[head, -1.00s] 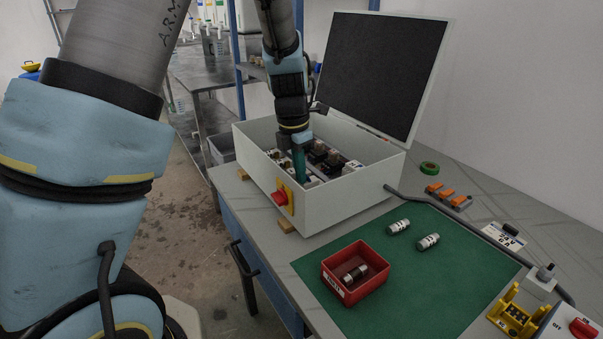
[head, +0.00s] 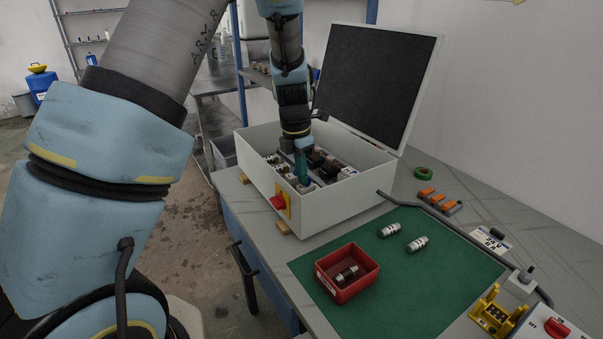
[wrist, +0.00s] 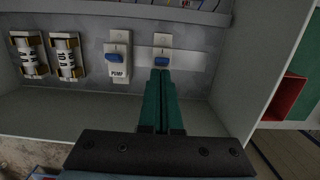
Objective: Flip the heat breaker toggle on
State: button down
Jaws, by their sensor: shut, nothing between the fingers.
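The open grey cabinet box (head: 340,212) stands on the bench, and my gripper (head: 303,181) reaches down inside it. In the wrist view, two white breakers with blue toggles are on the box's panel. The left one is the PUMP breaker (wrist: 117,48). The right breaker (wrist: 163,40) has its blue toggle (wrist: 162,57) just beyond my teal fingertips (wrist: 160,73); my fingers hide its label. My fingers are shut together and empty. They are at or very near the lower edge of that toggle; I cannot tell whether they touch.
Two fuses (wrist: 66,60) sit left of the breakers. The box walls surround my gripper, and the raised lid (head: 376,85) stands behind. A red bin (head: 347,282) and loose fuses lie on the green mat (head: 430,278).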

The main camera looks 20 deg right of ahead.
jog(key=shift+r, duration=0.1)
jog(key=shift+r+p, duration=0.75)
jog(key=shift+p, duration=0.25)
